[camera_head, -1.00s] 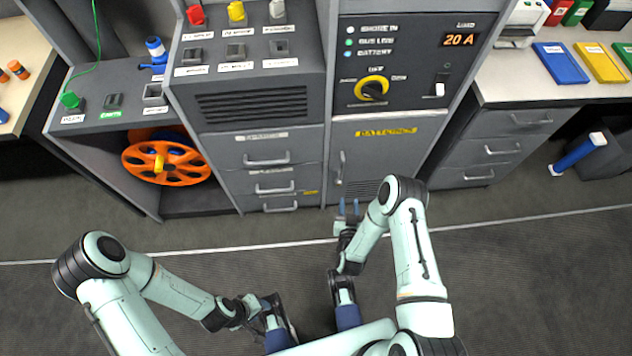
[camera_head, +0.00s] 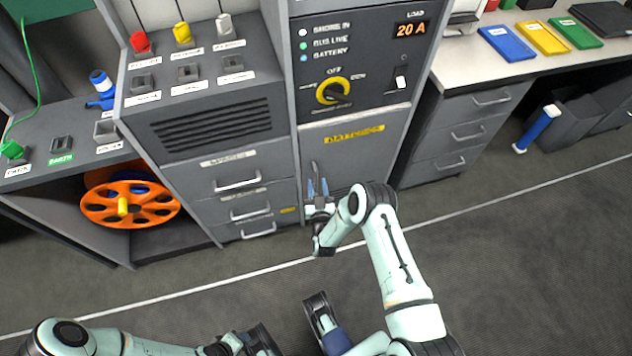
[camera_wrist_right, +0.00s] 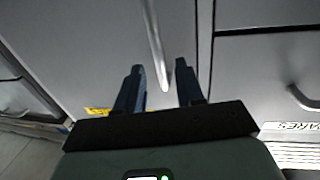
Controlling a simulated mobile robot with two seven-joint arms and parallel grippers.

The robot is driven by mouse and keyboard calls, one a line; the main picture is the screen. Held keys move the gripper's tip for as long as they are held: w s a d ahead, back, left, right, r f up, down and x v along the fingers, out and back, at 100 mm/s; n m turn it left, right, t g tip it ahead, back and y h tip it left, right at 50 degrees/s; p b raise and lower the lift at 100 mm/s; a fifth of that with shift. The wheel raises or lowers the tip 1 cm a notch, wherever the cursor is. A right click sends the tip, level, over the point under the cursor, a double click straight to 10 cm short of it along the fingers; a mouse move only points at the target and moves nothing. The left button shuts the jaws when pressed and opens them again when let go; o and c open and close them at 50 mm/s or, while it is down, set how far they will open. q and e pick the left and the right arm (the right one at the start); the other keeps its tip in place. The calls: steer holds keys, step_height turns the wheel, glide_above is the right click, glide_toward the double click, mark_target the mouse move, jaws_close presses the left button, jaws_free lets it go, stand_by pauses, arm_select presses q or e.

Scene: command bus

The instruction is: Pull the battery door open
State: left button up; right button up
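The battery door (camera_head: 368,156) is a grey panel with a yellow "BATTERIES" label, low on the cabinet, and it looks closed. Its upright bar handle (camera_head: 315,170) is at the door's left side. My right gripper (camera_head: 318,186) is at the handle's lower end, fingers pointing at the door. In the right wrist view, the handle (camera_wrist_right: 155,45) runs down to between the two open fingertips (camera_wrist_right: 159,68), with a gap on each side. My left gripper (camera_head: 245,343) is low in the head view, away from the cabinet; its fingers are not clear.
Drawers with bar handles (camera_head: 238,181) stand left of the door. Above it is a panel with a yellow rotary switch (camera_head: 333,91). An orange reel (camera_head: 130,198) sits in an open bay at left. The floor (camera_head: 510,260) before the door is clear apart from my arms.

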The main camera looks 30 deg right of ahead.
steer(key=shift+x, duration=1.15)
jaws_close()
steer(key=shift+s, duration=0.1)
